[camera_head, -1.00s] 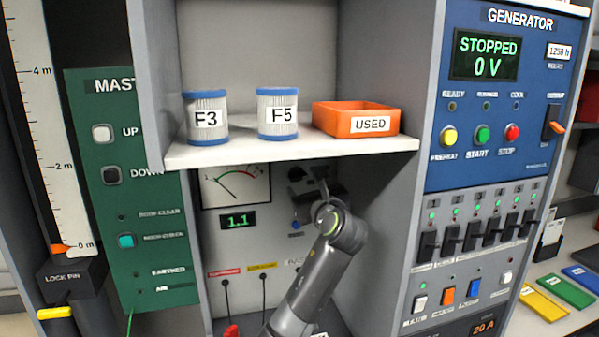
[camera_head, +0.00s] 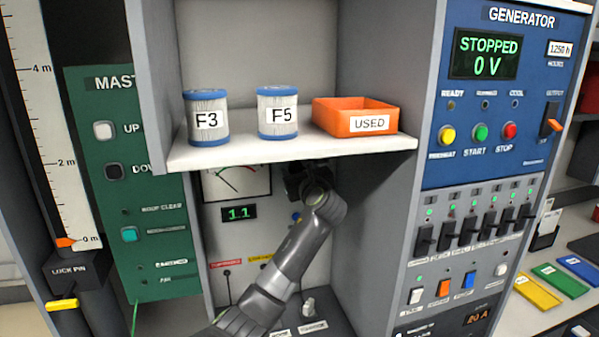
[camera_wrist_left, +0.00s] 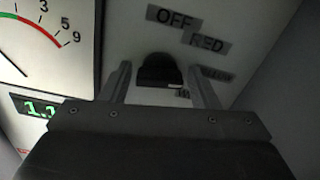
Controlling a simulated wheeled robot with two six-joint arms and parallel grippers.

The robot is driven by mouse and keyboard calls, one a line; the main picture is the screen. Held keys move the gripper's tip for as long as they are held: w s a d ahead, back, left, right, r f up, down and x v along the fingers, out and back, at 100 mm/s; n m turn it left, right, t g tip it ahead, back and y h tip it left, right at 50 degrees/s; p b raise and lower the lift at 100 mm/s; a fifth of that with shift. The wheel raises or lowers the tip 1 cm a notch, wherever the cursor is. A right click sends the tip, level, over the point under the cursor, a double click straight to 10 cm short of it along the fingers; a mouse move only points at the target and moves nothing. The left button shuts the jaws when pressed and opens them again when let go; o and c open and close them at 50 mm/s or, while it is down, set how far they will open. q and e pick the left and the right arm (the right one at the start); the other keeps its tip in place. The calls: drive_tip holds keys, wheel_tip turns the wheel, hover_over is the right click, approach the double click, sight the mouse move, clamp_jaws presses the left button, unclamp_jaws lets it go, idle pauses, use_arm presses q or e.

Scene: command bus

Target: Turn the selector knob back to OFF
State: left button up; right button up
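The selector knob (camera_wrist_left: 160,70) is a dark round knob on the grey back panel, seen in the left wrist view. A small light mark shows at its lower right edge. An OFF label (camera_wrist_left: 174,19) is above it and a RED label (camera_wrist_left: 207,42) is to the upper right; further labels at right and below are partly hidden. My left gripper (camera_wrist_left: 160,82) is open, with one finger on each side of the knob; I cannot tell whether they touch it. In the head view my left gripper (camera_head: 303,180) is under the shelf and hides the knob. My right gripper is not in view.
A shelf (camera_head: 290,152) just above my arm carries filter cans F3 (camera_head: 207,118) and F5 (camera_head: 277,112) and an orange USED tray (camera_head: 355,118). A meter (camera_head: 237,182) is left of the gripper. The cabinet's side wall (camera_head: 385,220) is close on the right.

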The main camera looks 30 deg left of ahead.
use_arm(q)
drive_tip(key=c, duration=0.7)
drive_tip(key=shift+n, duration=0.3)
drive_tip(key=n, duration=0.2)
drive_tip(key=shift+n, duration=0.3)
drive_tip(key=n+b, duration=0.1)
drive_tip(key=n, duration=0.3)
drive_tip(key=n+b, duration=0.2)
drive_tip(key=n, duration=0.2)
drive_tip(key=n+b, duration=0.1)
drive_tip(key=n, duration=0.3)
drive_tip(key=shift+s+f+n+b, duration=0.1)
drive_tip(key=shift+f+n+b, duration=0.2)
drive_tip(key=shift+n, duration=0.1)
